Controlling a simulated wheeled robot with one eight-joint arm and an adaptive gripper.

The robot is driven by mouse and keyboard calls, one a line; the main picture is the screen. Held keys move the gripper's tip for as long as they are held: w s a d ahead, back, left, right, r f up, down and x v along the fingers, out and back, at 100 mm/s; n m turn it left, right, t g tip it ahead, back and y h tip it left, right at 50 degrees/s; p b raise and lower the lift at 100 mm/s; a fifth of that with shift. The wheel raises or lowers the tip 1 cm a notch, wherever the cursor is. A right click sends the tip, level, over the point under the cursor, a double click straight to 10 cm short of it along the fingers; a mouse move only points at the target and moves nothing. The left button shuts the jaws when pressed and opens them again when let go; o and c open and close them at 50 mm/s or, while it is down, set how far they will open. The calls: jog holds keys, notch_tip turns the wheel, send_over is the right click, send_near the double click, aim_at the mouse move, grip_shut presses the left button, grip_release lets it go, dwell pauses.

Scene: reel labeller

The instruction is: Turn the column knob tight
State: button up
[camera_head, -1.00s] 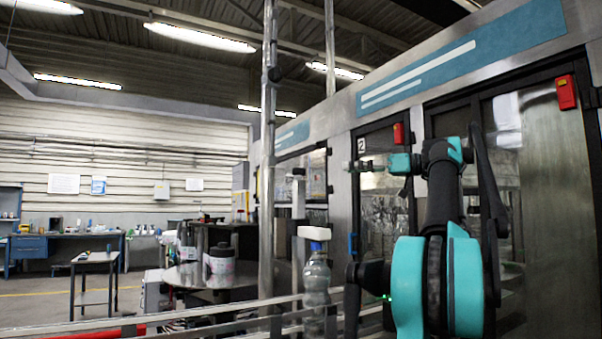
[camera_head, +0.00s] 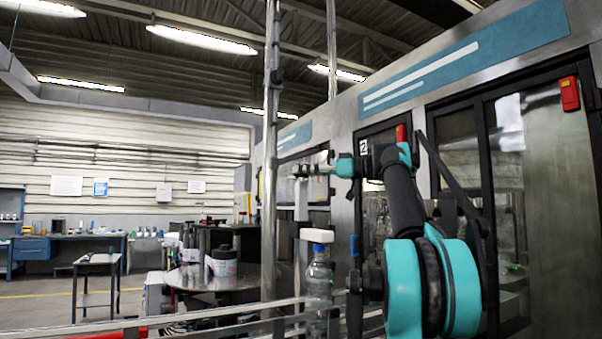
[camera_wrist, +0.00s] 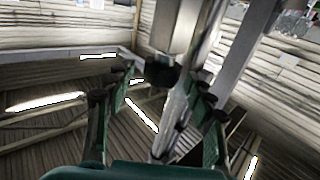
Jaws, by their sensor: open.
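My gripper (camera_head: 306,170) reaches left from my arm to the top of a short grey column (camera_head: 301,205) in the head view. In the wrist view, my gripper (camera_wrist: 162,82) is open, with one dark green finger on each side. A small black knob (camera_wrist: 162,72) shows between the fingertips, at the end of the grey column (camera_wrist: 174,25). A gap shows between the knob and each finger. I cannot tell how far ahead of the fingertips it is. In the head view the knob is hard to make out beside my gripper.
A tall steel pole (camera_head: 270,130) stands just left of the column. A white block (camera_head: 317,235) sits above a clear bottle (camera_head: 319,280) by the conveyor rails (camera_head: 230,310). The machine's glazed doors (camera_head: 545,190) are on the right. A round table (camera_head: 190,282) lies left.

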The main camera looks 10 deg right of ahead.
jog(key=shift+x, duration=0.75)
jog(key=shift+c, duration=0.3)
jog(key=c, duration=1.1)
jog(key=shift+c, duration=0.2)
